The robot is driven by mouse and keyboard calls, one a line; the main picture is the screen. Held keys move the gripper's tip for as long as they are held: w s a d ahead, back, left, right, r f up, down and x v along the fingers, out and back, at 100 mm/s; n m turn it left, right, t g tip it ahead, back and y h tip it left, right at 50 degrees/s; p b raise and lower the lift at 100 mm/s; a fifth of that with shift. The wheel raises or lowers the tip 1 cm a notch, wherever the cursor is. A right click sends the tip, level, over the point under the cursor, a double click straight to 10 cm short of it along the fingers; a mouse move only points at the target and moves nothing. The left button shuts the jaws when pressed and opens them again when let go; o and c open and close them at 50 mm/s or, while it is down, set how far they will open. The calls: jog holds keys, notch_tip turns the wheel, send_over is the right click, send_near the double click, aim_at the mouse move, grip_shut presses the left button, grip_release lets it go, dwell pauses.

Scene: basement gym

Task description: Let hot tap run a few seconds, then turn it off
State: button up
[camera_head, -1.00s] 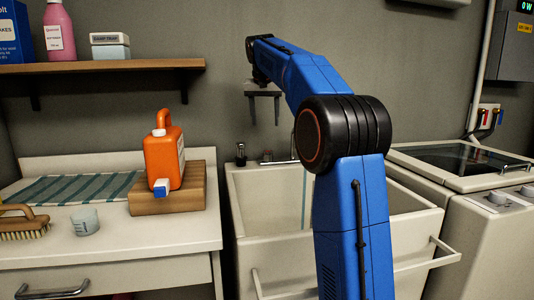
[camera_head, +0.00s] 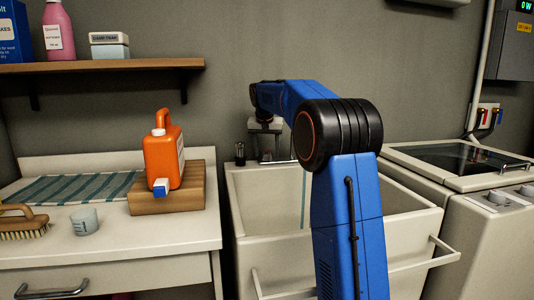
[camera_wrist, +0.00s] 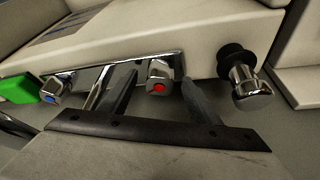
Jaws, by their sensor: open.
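The hot tap knob (camera_wrist: 158,78), chrome with a red dot, sits on the chrome tap plate. My gripper (camera_wrist: 160,82) is open, with one finger on each side of this knob; I cannot tell whether either touches it. In the head view my gripper (camera_head: 266,150) is at the back rim of the white sink (camera_head: 262,205). The cold tap knob (camera_wrist: 51,91), with a blue dot, is to the left, beyond the chrome spout (camera_wrist: 97,91). A thin pale blue vertical streak (camera_head: 304,200) shows inside the sink; I cannot tell if it is running water.
A chrome piece with a black collar (camera_wrist: 246,82) stands close right of my gripper. A green block (camera_wrist: 17,88) is at far left. An orange jug (camera_head: 163,157) stands on a wooden block on the left counter. A washer (camera_head: 470,165) is right of the sink.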

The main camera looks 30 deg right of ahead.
jog(key=shift+w+d+f, duration=0.1)
jog(key=shift+w+f, duration=0.05)
jog(key=shift+f, duration=0.2)
jog(key=c, duration=1.1)
jog(key=shift+o, duration=0.2)
jog(key=shift+n, duration=0.4)
jog(key=n, duration=0.1)
jog(key=n+y, duration=0.1)
jog(key=n, duration=0.1)
jog(key=shift+d+n+t+y, duration=0.15)
jog(key=shift+n+t+y, duration=0.15)
jog(key=n+y, duration=0.2)
jog(key=n, duration=0.3)
jog(key=shift+n, duration=0.4)
